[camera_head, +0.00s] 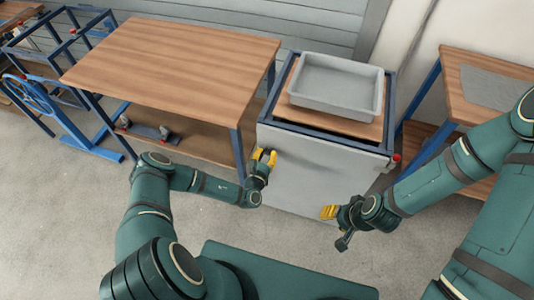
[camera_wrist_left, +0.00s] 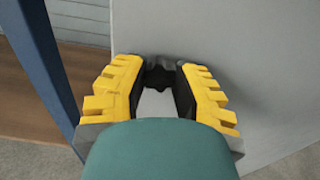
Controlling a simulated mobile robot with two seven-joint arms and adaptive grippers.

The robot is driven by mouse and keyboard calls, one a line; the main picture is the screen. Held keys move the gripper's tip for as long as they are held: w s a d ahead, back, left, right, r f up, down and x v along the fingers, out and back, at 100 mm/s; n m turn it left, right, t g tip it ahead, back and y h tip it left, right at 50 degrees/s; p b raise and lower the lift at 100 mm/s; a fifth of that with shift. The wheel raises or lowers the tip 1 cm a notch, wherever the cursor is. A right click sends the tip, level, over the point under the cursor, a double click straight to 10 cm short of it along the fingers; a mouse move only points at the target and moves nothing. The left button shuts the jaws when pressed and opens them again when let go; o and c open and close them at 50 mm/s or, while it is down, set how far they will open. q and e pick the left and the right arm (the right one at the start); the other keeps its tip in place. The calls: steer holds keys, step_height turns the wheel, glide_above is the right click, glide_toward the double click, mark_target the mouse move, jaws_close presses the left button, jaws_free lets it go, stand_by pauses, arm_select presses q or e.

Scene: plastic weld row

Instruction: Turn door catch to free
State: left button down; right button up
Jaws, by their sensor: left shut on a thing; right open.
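The grey door (camera_head: 315,185) forms the front of the cabinet under the grey tray. My left gripper (camera_head: 265,156) is at the door's upper left part, with its yellow fingers against the front. In the left wrist view the dark door catch (camera_wrist_left: 159,77) sits between the tips of my left gripper (camera_wrist_left: 159,82), which is shut on it. The fingers hide part of the catch, and its turn angle is hard to tell. My right gripper (camera_head: 331,212) is open and empty, in front of the door's lower right side.
A grey tray (camera_head: 340,102) rests on top of the cabinet. A wooden-topped table (camera_head: 170,55) with blue legs stands at the left, close to my left gripper. Another wooden table (camera_head: 450,88) stands at the right. The floor (camera_head: 290,240) before the door is clear.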

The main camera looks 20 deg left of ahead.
arm_select(q)
steer(key=n, duration=0.3)
steer(key=shift+w+a+r+n, duration=0.1)
steer(key=shift+n, duration=0.3)
steer(key=n, duration=0.3)
steer(key=shift+n, duration=0.3)
steer(key=n, duration=0.3)
steer(key=shift+a+n, duration=0.1)
steer(key=shift+n, duration=1.8)
steer(key=c, duration=0.7)
jaws_free()
steer(key=shift+o, duration=0.2)
